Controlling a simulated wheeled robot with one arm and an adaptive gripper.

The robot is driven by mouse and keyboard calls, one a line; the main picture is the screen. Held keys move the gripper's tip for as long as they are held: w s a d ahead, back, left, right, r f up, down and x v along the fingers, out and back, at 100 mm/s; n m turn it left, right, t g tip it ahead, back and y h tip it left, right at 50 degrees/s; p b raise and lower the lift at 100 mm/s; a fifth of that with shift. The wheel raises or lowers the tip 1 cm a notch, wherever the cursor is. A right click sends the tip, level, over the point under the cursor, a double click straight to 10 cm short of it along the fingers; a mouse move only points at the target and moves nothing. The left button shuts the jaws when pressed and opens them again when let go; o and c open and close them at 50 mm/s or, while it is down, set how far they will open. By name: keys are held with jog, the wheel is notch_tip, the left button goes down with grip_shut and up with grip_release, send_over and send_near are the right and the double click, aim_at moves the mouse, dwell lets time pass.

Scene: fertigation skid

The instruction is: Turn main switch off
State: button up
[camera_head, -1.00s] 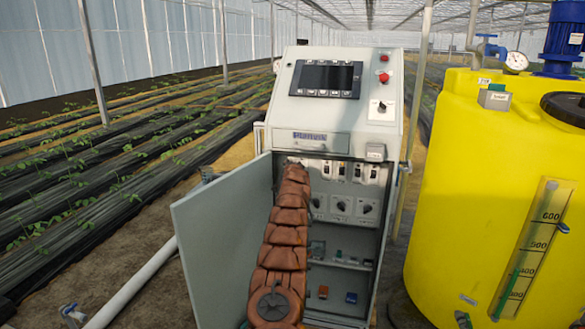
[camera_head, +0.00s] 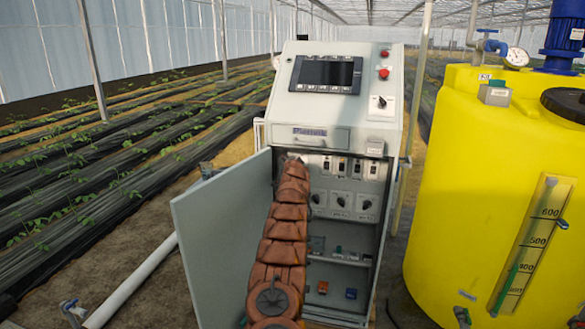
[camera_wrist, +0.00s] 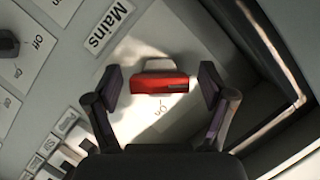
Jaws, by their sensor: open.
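The main switch (camera_wrist: 160,84) shows in the wrist view as a red handle on a grey base, on a light plate. A "Mains" label (camera_wrist: 109,24) is at its upper left, and an "On" marking (camera_wrist: 160,106) is just below the handle. My gripper (camera_wrist: 161,88) is open, with one finger on each side of the red handle and small gaps visible between. Whether a finger touches it is unclear. In the head view my arm reaches into the open cabinet (camera_head: 310,137) and hides the main switch and the gripper.
The cabinet door (camera_head: 222,240) stands open to the left of my arm. Other switches (camera_head: 340,200) sit to the right inside. In the wrist view, a dark-edged cabinet frame (camera_wrist: 270,60) runs close on the right. A yellow tank (camera_head: 480,190) stands right of the cabinet.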

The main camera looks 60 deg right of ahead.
jog(key=v, duration=1.1)
jog(key=shift+s+a+r, duration=0.15)
jog(key=shift+s+a, duration=0.05)
jog(key=shift+a, duration=0.15)
dwell(0.7)
dwell(0.7)
